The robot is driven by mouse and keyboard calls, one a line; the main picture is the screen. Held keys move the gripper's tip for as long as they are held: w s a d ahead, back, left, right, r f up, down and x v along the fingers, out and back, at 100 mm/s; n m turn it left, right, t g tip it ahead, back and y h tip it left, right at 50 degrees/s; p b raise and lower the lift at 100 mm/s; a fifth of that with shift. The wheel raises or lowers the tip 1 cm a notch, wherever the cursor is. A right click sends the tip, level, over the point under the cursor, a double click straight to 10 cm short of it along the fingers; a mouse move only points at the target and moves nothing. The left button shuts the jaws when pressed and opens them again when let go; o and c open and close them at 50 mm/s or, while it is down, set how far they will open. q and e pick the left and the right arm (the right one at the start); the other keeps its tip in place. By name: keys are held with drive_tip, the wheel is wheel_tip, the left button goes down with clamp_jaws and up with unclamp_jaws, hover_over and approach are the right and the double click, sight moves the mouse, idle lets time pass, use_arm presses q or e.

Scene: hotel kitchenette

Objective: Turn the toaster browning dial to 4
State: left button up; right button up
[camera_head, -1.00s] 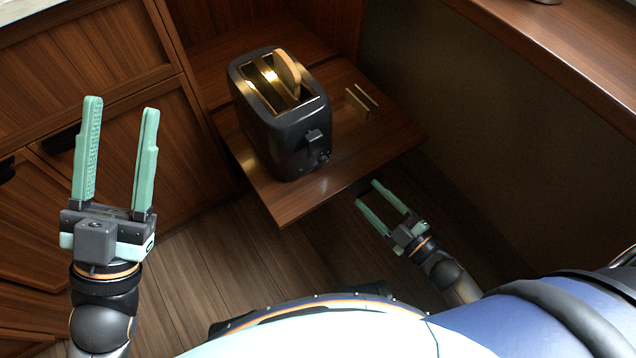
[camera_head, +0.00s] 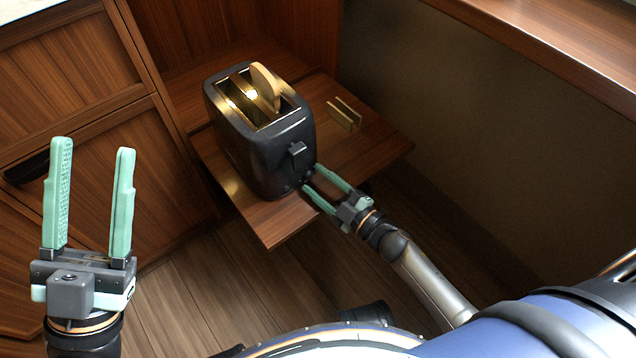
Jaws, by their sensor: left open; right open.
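The dark toaster (camera_head: 262,150) stands on a wooden pull-out shelf, with a slice of bread (camera_head: 266,86) poking out of one slot. Its lever (camera_head: 298,151) is on the end face towards the right front. The browning dial (camera_head: 307,183) is low on that face, small and partly hidden by my fingertips, so its setting cannot be read. My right gripper (camera_head: 312,180) is open, its fingertips close to the dial area; I cannot tell whether they touch it. My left gripper (camera_head: 91,195) is open and empty at the left, well away from the toaster.
The shelf (camera_head: 273,222) has a free front edge above the wooden floor. A small slotted wooden holder (camera_head: 344,114) stands right of the toaster. Wooden cabinets (camera_head: 75,75) are at the left, and a wooden counter (camera_head: 560,45) runs along the upper right.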

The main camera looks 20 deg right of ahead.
drive_tip(key=shift+w+a, duration=0.1)
drive_tip(key=shift+w, duration=0.1)
clamp_jaws()
idle(0.4)
